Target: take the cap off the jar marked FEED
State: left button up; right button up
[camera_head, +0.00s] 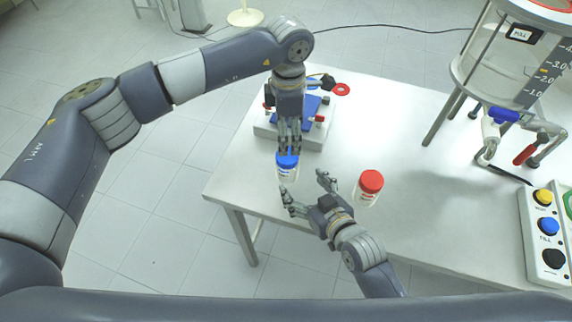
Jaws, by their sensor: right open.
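A clear jar with a blue cap (287,160) is near the left end of the white table. A second clear jar with a red cap (371,181) stands to its right. Their labels are too small to read, so I cannot tell which is FEED. My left gripper (290,150) points down at the blue cap, its fingertips at the cap's top. I cannot tell whether they grip it. My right gripper (304,182) is open and empty, its fingers beside the lower right of the blue-capped jar. The red-capped jar is apart from both grippers.
A device with a blue top (309,106) stands behind the blue-capped jar, partly hidden by my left arm. A glass reactor on a stand (483,75) and a button box (545,235) are at the right. The table's middle is clear.

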aim_at(293, 174)
pick_arm(q)
jog(key=shift+w+a+f, duration=0.15)
jog(key=shift+w+f, duration=0.05)
jog(key=shift+w, duration=0.1)
pick_arm(e)
jog(key=x, duration=0.7)
jog(key=shift+w+a+f, duration=0.1)
jog(key=shift+w+a, duration=0.05)
jog(key=shift+w, duration=0.2)
pick_arm(q)
jog(key=shift+s+r, duration=0.1)
jog(key=shift+s, duration=0.1)
pick_arm(e)
jog(key=shift+w+a+f, duration=0.3)
jog(key=shift+w, duration=0.25)
pick_arm(q)
jog(key=shift+w, duration=0.1)
pick_arm(e)
jog(key=shift+w+f, duration=0.1)
jog(key=shift+w, duration=0.05)
jog(key=shift+c, duration=0.5)
